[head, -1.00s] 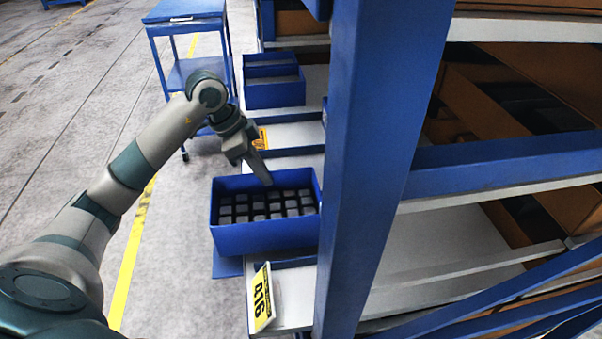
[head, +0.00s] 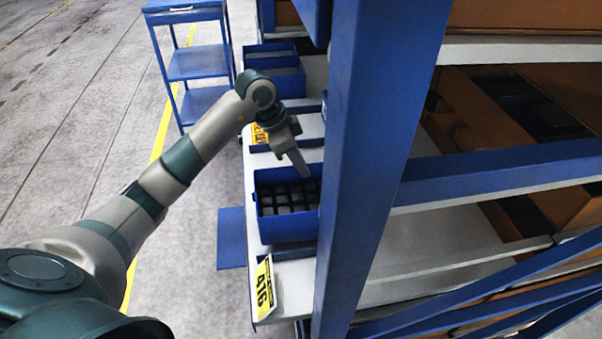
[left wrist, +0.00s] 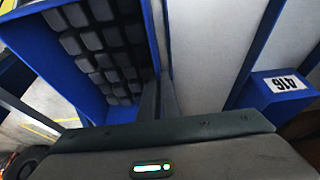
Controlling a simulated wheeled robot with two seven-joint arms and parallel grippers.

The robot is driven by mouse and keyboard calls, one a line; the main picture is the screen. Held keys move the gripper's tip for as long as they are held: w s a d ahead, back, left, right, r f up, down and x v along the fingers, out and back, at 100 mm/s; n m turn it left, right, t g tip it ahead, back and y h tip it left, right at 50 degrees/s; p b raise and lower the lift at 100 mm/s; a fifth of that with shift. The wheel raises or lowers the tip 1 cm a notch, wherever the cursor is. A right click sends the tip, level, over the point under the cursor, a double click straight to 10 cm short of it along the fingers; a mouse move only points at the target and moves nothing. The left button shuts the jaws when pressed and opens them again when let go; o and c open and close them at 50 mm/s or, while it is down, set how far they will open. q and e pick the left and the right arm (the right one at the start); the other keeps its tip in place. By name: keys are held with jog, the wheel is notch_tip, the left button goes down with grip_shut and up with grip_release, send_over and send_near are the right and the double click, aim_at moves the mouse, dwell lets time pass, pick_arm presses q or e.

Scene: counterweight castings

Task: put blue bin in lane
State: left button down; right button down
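The blue bin (head: 287,230), filled with rows of dark castings, is at the rack lane (head: 298,275) beside the yellow 416 label (head: 263,287). Its right end is hidden behind the blue rack post. Its left end is close to the lane's front edge. My left gripper (head: 302,170) points down at the bin's far side wall. In the left wrist view, its fingers (left wrist: 158,100) are close together around the rim of the bin (left wrist: 95,100). My right gripper is not in view.
A thick blue post (head: 372,150) stands just right of the bin. Another blue bin (head: 275,78) sits in a farther lane. A blue cart (head: 195,65) stands at the back left. A flat blue plate (head: 231,238) juts out below the lane. The left floor is clear.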

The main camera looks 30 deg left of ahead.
pick_arm(q)
jog(key=shift+f+p, duration=0.95)
jog(key=shift+f, duration=0.6)
jog(key=shift+f, duration=0.1)
jog(key=c, duration=2)
grip_release()
jog(key=shift+c, duration=0.2)
jog(key=shift+o, duration=0.2)
jog(key=shift+s+a+r+b, duration=0.2)
jog(key=shift+r+b, duration=0.15)
jog(key=shift+r, duration=0.25)
jog(key=b+v, duration=0.3)
jog(key=v, duration=0.6)
jog(key=shift+r, duration=0.15)
jog(key=shift+v, duration=0.8)
